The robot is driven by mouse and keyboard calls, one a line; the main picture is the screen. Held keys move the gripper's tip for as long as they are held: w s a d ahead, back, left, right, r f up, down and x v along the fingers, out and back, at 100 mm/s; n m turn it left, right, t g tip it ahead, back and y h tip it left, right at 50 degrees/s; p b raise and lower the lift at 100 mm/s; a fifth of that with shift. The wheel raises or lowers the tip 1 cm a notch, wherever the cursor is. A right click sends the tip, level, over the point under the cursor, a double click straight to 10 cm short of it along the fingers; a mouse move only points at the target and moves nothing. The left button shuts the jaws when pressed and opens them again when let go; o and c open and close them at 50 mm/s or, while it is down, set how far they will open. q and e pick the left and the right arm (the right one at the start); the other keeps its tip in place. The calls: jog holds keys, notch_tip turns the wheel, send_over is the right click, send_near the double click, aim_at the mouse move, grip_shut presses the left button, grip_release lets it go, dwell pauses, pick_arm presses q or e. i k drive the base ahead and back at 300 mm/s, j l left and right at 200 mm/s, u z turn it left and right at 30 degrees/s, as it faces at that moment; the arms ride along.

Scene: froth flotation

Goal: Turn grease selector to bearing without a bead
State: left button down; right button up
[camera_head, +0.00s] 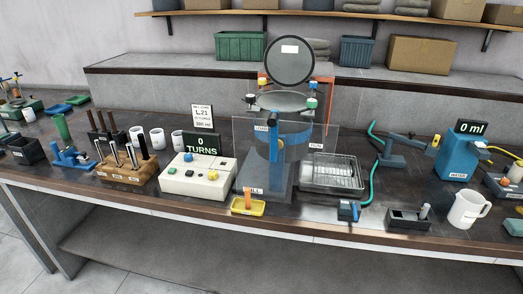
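No part is clearly legible as the grease selector, so I cannot tell which one it is. A clear-fronted machine (252,160) with a blue upright handle (274,143) stands in the middle of the bench. Neither gripper shows.
A wooden block (128,174) with upright tools stands left of the box. A yellow tray (248,206) lies at the front edge. A wire rack (332,175), a blue unit (459,154) reading 0 ml and a white jug (466,210) are to the right.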

aim_at(503, 181)
jog(key=z, duration=1.5)
jog(key=i+z, duration=0.15)
